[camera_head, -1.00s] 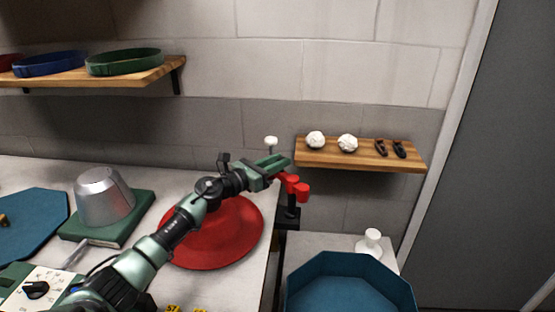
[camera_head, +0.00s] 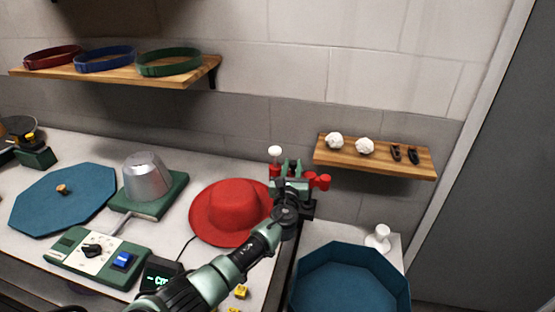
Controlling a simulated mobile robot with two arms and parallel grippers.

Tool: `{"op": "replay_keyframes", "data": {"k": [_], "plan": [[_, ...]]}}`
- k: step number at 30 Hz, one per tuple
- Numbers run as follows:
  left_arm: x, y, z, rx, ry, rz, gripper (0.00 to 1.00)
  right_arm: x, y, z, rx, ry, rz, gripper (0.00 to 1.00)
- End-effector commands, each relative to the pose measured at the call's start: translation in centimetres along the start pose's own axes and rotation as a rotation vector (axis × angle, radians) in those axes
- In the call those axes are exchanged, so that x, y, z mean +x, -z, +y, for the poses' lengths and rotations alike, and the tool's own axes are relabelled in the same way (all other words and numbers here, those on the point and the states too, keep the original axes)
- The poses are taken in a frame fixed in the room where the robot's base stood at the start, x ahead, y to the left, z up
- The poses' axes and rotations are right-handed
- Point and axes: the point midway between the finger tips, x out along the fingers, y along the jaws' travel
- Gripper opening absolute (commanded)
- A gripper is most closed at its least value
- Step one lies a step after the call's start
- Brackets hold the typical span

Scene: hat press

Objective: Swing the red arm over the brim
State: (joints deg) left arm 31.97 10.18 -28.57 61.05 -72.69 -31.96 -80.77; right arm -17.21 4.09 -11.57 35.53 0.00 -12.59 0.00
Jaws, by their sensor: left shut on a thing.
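The red hat (camera_head: 232,207), with a round crown and a wide brim, lies on the white bench. The red arm (camera_head: 320,181) is at the hat's right, on a dark post at the bench's edge. A white knob (camera_head: 275,151) stands up at its left end, above a red part. My left gripper (camera_head: 288,172) is shut on the red arm near that knob, and it hides the middle of the arm. I cannot tell how far the arm reaches over the brim's right edge. My right gripper is not in view.
Left of the hat are a metal block (camera_head: 147,178) on a green base, a control box (camera_head: 97,254) and a blue octagonal board (camera_head: 62,200). A blue bin (camera_head: 350,285) is at the lower right. Wall shelves hold hat bands (camera_head: 105,60) and small ornaments (camera_head: 365,146).

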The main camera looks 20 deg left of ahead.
Motion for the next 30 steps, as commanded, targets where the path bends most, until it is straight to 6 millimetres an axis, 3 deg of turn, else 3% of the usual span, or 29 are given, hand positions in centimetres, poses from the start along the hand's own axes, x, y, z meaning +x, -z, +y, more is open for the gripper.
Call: {"op": "replay_keyframes", "data": {"k": [4,15,30], "plan": [[-0.5,0.0,-1.2,-0.006,-0.116,-0.010,0.00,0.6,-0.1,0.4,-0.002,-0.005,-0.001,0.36],[-1.7,0.1,-1.6,-0.001,-0.338,-0.022,0.00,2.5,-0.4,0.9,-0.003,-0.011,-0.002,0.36],[-2.0,-0.1,-1.6,0.000,-0.411,-0.025,0.00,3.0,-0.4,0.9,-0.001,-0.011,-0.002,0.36]]}}
